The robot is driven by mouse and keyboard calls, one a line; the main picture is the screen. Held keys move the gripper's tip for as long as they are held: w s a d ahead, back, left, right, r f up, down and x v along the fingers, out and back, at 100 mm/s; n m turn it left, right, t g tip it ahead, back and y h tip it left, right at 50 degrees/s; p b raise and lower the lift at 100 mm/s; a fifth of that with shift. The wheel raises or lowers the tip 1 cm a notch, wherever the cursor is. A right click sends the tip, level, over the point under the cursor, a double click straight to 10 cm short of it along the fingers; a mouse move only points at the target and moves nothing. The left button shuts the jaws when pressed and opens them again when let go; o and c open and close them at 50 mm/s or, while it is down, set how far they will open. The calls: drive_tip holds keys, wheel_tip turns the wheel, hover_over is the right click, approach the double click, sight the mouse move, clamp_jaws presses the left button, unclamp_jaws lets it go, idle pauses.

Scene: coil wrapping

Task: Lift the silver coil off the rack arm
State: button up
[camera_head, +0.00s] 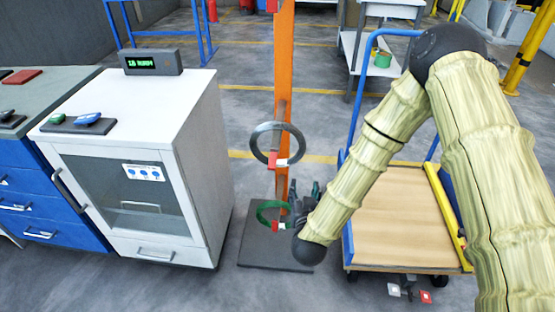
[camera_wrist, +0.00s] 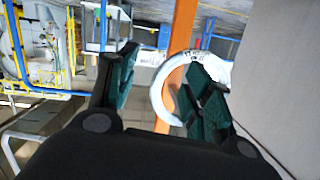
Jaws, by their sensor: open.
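The silver coil (camera_head: 256,136) is a ring hanging on an orange rack post (camera_head: 284,70), with a red and white piece at its lower edge. My gripper (camera_head: 304,189) is low and right of it in the head view, beside the post. In the wrist view the coil (camera_wrist: 159,103) shows pale beyond the fingers, and the post (camera_wrist: 183,40) runs behind it. My gripper (camera_wrist: 165,78) is open and empty. Its right finger covers part of the ring. The rack arm holding the coil is mostly hidden.
A green coil (camera_head: 262,217) hangs lower on the rack, close to my gripper. The rack's dark base plate (camera_head: 258,256) is on the floor. A white cabinet (camera_head: 205,150) stands left, and a blue-framed cart with a wooden deck (camera_head: 395,225) stands right.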

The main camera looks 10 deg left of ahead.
sight(301, 152)
drive_tip(key=w+r, duration=0.1)
drive_tip(key=w, duration=0.1)
drive_tip(key=w+a+r+t+b, duration=0.1)
drive_tip(key=w, duration=0.2)
drive_tip(key=w+a+r+m+t+h+b, duration=0.1)
drive_tip(key=w+r, duration=0.1)
drive_tip(key=w, duration=0.1)
drive_tip(key=shift+w, duration=0.2)
drive_tip(key=shift+w+d+r+b, duration=0.1)
drive_tip(key=shift+w+b, duration=0.15)
drive_tip(key=shift+w, duration=0.6)
drive_tip(key=shift+w+r+b, duration=0.15)
drive_tip(key=shift+w+b, duration=0.05)
drive_tip(key=shift+w, duration=0.7)
drive_tip(key=shift+w+d+r+b, duration=0.1)
drive_tip(key=shift+w+b, duration=0.15)
drive_tip(key=shift+w, duration=0.6)
drive_tip(key=shift+r, duration=0.1)
clamp_jaws()
